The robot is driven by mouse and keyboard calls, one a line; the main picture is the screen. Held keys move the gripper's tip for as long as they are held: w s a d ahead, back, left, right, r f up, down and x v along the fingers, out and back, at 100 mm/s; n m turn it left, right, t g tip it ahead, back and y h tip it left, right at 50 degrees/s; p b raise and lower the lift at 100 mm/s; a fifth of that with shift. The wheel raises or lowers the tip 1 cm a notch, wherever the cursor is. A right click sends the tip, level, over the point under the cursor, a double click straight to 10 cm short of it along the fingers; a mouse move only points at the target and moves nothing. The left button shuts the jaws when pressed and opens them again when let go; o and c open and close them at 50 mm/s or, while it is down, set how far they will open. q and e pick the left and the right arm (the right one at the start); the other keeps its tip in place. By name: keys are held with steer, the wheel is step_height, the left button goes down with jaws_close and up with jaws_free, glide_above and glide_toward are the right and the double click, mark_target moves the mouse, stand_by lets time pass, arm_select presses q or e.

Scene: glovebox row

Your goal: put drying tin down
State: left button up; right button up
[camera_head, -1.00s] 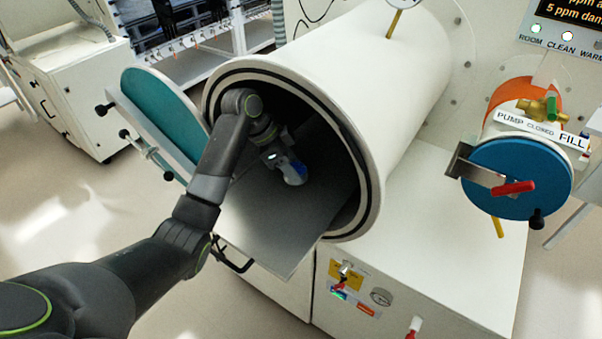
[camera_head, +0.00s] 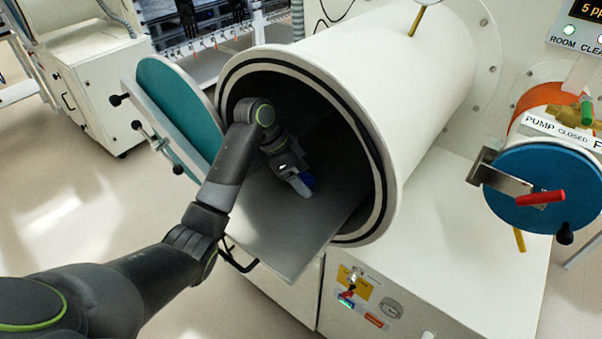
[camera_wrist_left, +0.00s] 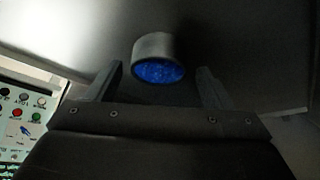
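The drying tin is a small pale cylinder with blue contents. In the left wrist view the drying tin (camera_wrist_left: 153,48) is just beyond and between my left fingertips, its blue open end facing the camera. My left gripper (camera_wrist_left: 160,78) is open, with a gap on each side of the tin. In the head view my left gripper (camera_head: 292,178) reaches into the mouth of the large white chamber, low over a grey metal tray (camera_head: 270,222). My right gripper is not in view.
A smaller blue-doored port (camera_head: 545,185) is at the right. The tray's front is bare.

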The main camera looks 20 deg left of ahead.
arm_select(q)
steer(key=shift+a+r, duration=0.15)
steer(key=shift+r, duration=0.25)
steer(key=b+v, duration=0.1)
steer(key=v, duration=0.4)
steer(key=shift+f, duration=0.1)
steer(key=b, duration=0.3)
glide_toward(290, 187)
steer(key=a, duration=0.1)
steer(key=s+a, duration=0.1)
steer(key=a, duration=0.1)
steer(key=s+a, duration=0.1)
steer(key=a, duration=0.1)
steer(key=shift+a, duration=0.1)
steer(key=shift+s+a+r, duration=0.2)
steer(key=shift+s+a, duration=0.1)
steer(key=shift+a, duration=0.35)
steer(key=shift+s+f, duration=0.1)
